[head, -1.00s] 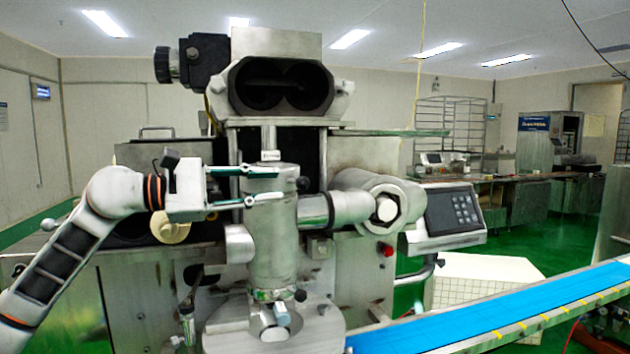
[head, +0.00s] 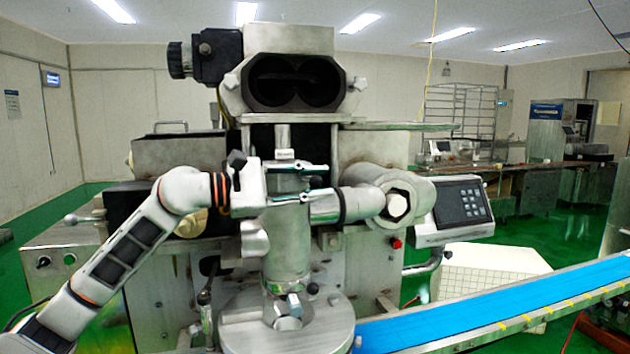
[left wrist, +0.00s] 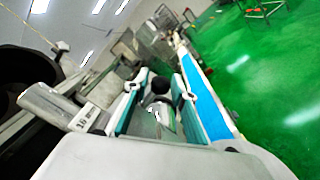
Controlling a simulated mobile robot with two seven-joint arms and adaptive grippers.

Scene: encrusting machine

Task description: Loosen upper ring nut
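The upper ring nut (head: 287,183) appears to be the metal band at the top of the upright cylinder (head: 286,250) on the machine, partly hidden by my left gripper. My left gripper (head: 322,182) reaches across the front of this band from the left. Its two fingers are apart, one above the other in the head view. A dark knob on the band's right side shows between the fingertips. In the left wrist view, the black knob (left wrist: 160,85) lies between the teal-padded fingers (left wrist: 156,100), with gaps visible at both sides. My right gripper is not in view.
A horizontal metal pipe with a large hex nut (head: 398,205) sticks out right of the cylinder, close to the fingertips. A twin-bore housing (head: 290,82) stands above. A control panel (head: 462,207) and blue conveyor (head: 480,312) are at the right.

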